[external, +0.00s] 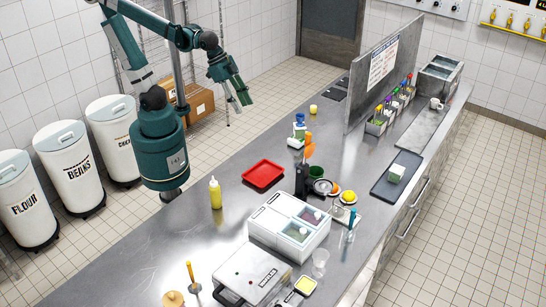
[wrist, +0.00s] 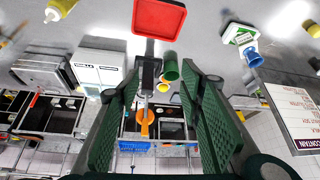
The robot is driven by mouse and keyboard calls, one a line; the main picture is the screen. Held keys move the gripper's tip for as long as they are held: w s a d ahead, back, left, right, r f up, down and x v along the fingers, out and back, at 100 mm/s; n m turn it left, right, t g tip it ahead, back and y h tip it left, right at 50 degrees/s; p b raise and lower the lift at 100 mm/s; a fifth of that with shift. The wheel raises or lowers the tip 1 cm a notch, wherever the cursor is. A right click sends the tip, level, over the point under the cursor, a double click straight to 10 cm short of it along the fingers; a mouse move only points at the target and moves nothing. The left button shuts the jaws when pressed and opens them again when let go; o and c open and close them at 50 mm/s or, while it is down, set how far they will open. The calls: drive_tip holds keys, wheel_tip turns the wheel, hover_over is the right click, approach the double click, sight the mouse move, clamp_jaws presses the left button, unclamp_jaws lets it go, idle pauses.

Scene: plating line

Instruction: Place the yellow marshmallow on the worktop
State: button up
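A small pale-yellow cylinder (external: 313,109), which looks like the yellow marshmallow, stands on the bare steel worktop (external: 185,245) near its far left edge. A yellow object, probably the same one, shows at the right edge of the wrist view (wrist: 313,31). My gripper (external: 243,97) is raised in the air, left of the cylinder in the external view and well apart from it. In the wrist view my gripper's two green fingers (wrist: 160,72) are spread, with nothing held between them.
A red tray (external: 263,174), yellow bottle (external: 215,193), blue-capped bottle (external: 299,127) and green cup (external: 316,173) stand on the worktop. A white two-lidded container (external: 268,232) is nearer. An upright panel (external: 384,72) stands behind. Steel around the red tray is clear.

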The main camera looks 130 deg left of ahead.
drive_tip(key=s+d+f+m+t+h, duration=0.1)
drive_tip(key=s+d+f+m, duration=0.1)
drive_tip(key=s+d, duration=0.6)
drive_tip(key=d+f, duration=0.1)
drive_tip(key=d, duration=0.2)
drive_tip(key=shift+s+f+t, duration=0.25)
drive_tip(key=shift+s+t, duration=0.05)
drive_tip(key=shift+t, duration=0.1)
